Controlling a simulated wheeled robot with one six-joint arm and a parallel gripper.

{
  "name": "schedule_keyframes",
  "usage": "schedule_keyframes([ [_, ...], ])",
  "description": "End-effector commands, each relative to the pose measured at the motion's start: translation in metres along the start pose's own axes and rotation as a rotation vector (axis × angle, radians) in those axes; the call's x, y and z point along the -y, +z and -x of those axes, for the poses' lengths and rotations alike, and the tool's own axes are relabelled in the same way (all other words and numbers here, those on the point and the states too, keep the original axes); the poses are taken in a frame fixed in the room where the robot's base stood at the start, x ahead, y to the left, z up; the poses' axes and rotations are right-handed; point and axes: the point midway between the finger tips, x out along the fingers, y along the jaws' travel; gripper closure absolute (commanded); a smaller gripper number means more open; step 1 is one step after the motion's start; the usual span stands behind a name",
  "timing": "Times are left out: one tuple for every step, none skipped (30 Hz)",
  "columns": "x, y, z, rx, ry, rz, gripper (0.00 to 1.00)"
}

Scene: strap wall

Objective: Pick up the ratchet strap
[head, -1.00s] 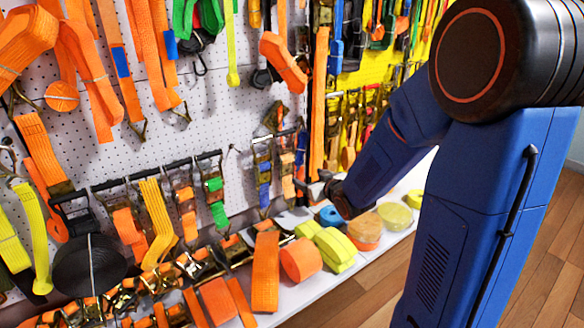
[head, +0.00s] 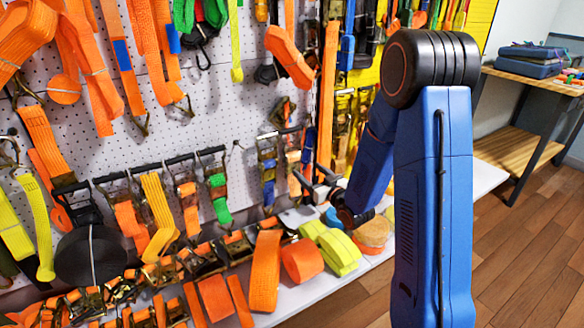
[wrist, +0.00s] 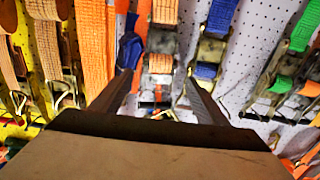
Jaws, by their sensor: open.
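My gripper (head: 313,180) is open in the head view, in front of the ratchet straps hanging low on the pegboard. In the wrist view my gripper (wrist: 158,82) has its fingers spread, with an orange-webbed ratchet strap (wrist: 161,62) showing between and beyond them. This strap also shows in the head view (head: 293,160). A ratchet strap with blue webbing (wrist: 206,70) hangs right of it in the wrist view, by the right finger; it also shows in the head view (head: 267,170). A blue piece (wrist: 130,52) shows by the left fingertip. I cannot tell whether either finger touches a strap.
A white shelf (head: 340,265) below holds rolled orange straps (head: 302,260), a yellow-green roll (head: 338,250) and several ratchets. More straps crowd the pegboard (head: 240,130). A wooden table (head: 530,85) stands at the right, with open floor (head: 520,230) before it.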

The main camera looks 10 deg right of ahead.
Motion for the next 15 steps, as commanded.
schedule_keyframes([
  [0.001, 0.000, -0.010, -0.001, -0.001, 0.000, 0.32],
  [0.000, 0.000, -0.015, -0.001, -0.001, 0.000, 0.32],
  [0.000, 0.000, -0.022, 0.000, 0.000, 0.000, 0.32],
  [0.001, 0.000, -0.028, -0.001, -0.001, 0.000, 0.32],
  [0.001, 0.000, -0.033, -0.001, -0.001, 0.000, 0.32],
  [0.001, 0.000, -0.040, 0.000, -0.001, 0.000, 0.32],
  [0.001, 0.001, -0.045, 0.000, -0.001, 0.000, 0.32],
  [0.000, 0.001, -0.050, 0.001, 0.000, 0.000, 0.32],
  [0.000, 0.001, -0.056, 0.000, 0.000, -0.001, 0.32],
  [0.000, 0.000, -0.060, -0.001, 0.000, -0.001, 0.32],
  [0.000, 0.000, -0.063, -0.001, 0.000, -0.001, 0.32],
  [0.000, 0.000, -0.067, 0.000, 0.000, -0.001, 0.32],
  [0.000, 0.001, -0.070, 0.001, 0.000, -0.001, 0.32],
  [0.000, 0.000, -0.072, 0.001, 0.000, -0.001, 0.32],
  [0.000, 0.000, -0.074, 0.001, 0.000, -0.001, 0.32],
])
